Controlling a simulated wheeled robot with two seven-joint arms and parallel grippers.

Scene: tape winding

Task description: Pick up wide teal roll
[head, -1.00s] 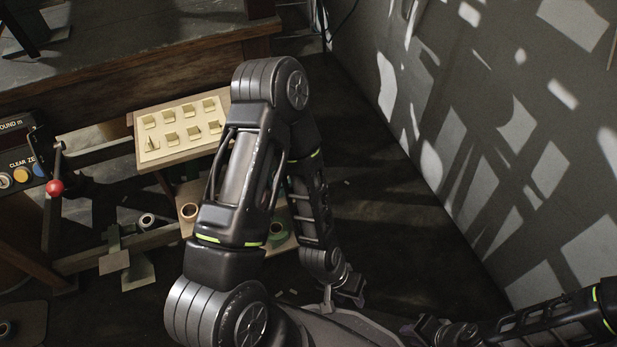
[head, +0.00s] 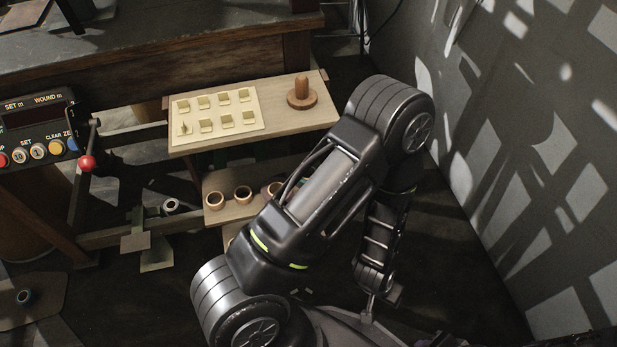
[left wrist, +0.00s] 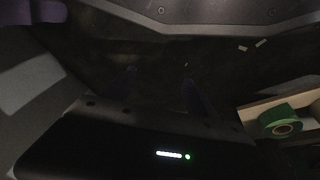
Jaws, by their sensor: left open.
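A green-teal roll (left wrist: 280,121) sits on a pale wooden shelf (left wrist: 262,106) at the right edge of the left wrist view. In the head view my left arm covers the part of the lower shelf where it would show. My left gripper (head: 374,300) hangs low over the dark floor, beyond my elbow, and is small and dim there. In the left wrist view its fingers (left wrist: 160,82) are faint, spread apart, with nothing between them. The roll lies to the right of the fingers and apart from them. My right gripper does not show.
Several tan cores (head: 243,194) stand on the lower shelf. Above it, a wooden shelf (head: 285,122) carries a cream board (head: 216,113) and a wooden peg (head: 301,93). A control box (head: 38,135) and a red-knobbed crank (head: 87,164) are at left. A grey wall (head: 530,150) closes the right.

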